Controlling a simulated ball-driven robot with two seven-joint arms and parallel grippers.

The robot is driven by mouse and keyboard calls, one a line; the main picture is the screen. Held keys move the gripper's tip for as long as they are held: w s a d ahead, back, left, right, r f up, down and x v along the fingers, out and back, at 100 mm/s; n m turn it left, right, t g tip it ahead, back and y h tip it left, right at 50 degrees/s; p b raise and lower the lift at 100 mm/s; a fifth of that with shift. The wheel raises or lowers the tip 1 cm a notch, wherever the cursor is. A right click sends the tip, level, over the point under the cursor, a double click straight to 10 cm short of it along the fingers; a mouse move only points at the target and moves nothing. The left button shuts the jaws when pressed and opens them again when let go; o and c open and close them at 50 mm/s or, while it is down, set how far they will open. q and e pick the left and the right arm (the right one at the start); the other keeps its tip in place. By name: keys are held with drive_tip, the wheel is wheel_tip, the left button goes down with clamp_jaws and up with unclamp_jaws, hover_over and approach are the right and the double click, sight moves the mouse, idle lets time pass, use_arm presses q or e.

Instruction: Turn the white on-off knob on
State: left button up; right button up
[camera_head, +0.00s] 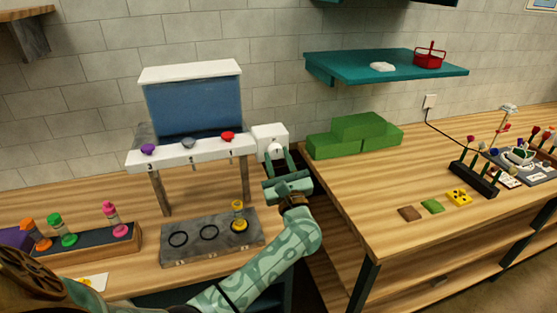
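The white on-off knob (276,149) is on the front of a white box (268,132) at the right end of the dispenser. My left gripper (277,156) is right in front of the box, pointing at it. Its two teal fingers are apart, one on each side of the knob's lower part. I cannot tell whether the fingers touch the knob. The knob's lower part is partly hidden by the fingers. My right gripper is not in view.
The dispenser has a blue tank (198,107) and a white shelf with purple, grey and red knobs. Below is a grey tray (190,255) with rings and a yellow bottle (239,216). Green blocks (345,142) stand right of the white box. A gap separates the two tables.

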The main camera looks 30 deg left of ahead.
use_arm(q)
drive_tip(key=shift+c, duration=1.2)
drive_tip(key=shift+s+r+m+t+h+p, duration=0.15)
drive_tip(key=shift+m+t+h+p, duration=0.45)
drive_tip(key=shift+m+p, duration=0.7)
drive_tip(key=m+h+p, duration=0.2)
drive_tip(key=m+p, duration=0.3)
drive_tip(key=m, duration=0.1)
drive_tip(key=m+h+p, duration=0.2)
drive_tip(key=m+p, duration=0.4)
drive_tip(key=m+h+p, duration=0.3)
drive_tip(key=m+p, duration=0.2)
drive_tip(key=p, duration=0.1)
drive_tip(key=shift+s+a+r+m+t, duration=0.2)
drive_tip(key=shift+a+r+m+t, duration=0.1)
drive_tip(key=shift+r+m, duration=0.1)
drive_tip(key=shift+d+m+h+p, duration=0.1)
drive_tip(key=shift+m+h+p, duration=0.2)
drive_tip(key=shift+m+p, duration=0.8)
drive_tip(key=shift+f+p, duration=0.15)
drive_tip(key=shift+p, duration=0.15)
